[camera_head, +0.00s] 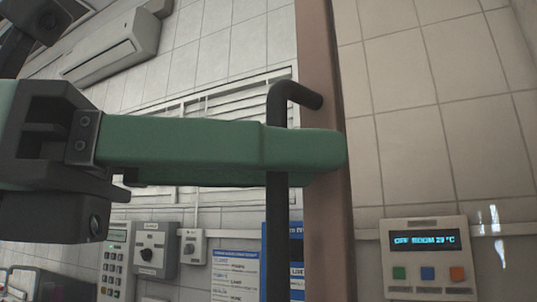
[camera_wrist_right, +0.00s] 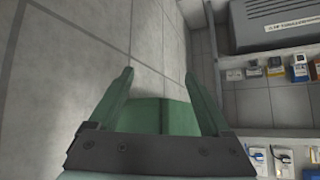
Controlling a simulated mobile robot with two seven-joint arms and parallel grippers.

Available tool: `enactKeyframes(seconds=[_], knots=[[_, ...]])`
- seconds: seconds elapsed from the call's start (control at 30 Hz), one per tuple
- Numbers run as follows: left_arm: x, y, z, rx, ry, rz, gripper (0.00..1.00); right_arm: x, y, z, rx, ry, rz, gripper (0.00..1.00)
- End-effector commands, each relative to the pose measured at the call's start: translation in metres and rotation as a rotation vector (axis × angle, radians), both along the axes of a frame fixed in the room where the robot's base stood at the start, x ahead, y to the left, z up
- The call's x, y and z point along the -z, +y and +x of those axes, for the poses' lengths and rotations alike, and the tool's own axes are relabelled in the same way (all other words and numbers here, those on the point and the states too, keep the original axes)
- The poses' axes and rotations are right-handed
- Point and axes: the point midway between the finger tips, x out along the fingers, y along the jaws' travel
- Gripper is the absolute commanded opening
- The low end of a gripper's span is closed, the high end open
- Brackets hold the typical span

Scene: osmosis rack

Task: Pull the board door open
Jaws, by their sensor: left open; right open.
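A black bar handle (camera_head: 277,225) runs upright in the head view. Its top bends right into a brown vertical panel (camera_head: 330,235), which looks like the board door or its edge; how far open it stands I cannot tell. My left gripper (camera_head: 312,155) comes in from the left, its green fingers level across the handle. The near finger passes in front of the bar and overlaps the panel. The other finger is mostly hidden, and contact with the bar is unclear. My right gripper (camera_wrist_right: 157,82) is open and empty in the right wrist view, above grey floor tiles.
A control box with a lit display (camera_head: 428,255) is on the tiled wall at right. Switch boxes (camera_head: 155,250) and a notice (camera_head: 235,272) are at lower left. Shelves (camera_wrist_right: 262,133) with small items stand right of my right gripper; the floor at left is clear.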

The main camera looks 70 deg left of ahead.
Motion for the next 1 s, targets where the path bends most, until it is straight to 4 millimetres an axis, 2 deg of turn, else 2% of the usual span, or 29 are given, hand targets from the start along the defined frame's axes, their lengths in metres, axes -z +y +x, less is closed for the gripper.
enactKeyframes(seconds=[0.17,0.27,0.7,0.83,1.0], knots=[[0.0,0.001,-0.003,0.0,-0.001,-0.001,0.45,0.0,0.001,0.0,-0.001,0.0,0.001,0.82],[-0.001,0.003,-0.013,-0.001,-0.004,-0.002,0.45,0.001,0.001,0.0,-0.001,0.0,0.001,0.82],[-0.001,0.02,-0.101,0.001,-0.004,-0.002,0.45,0.0,0.001,0.0,-0.001,0.0,0.001,0.82],[-0.001,0.023,-0.115,-0.001,-0.002,-0.001,0.45,-0.002,0.001,0.0,-0.001,-0.001,0.001,0.82],[0.0,0.024,-0.123,0.0,0.0,0.001,0.45,-0.002,0.0,0.001,0.001,-0.003,0.0,0.82]])
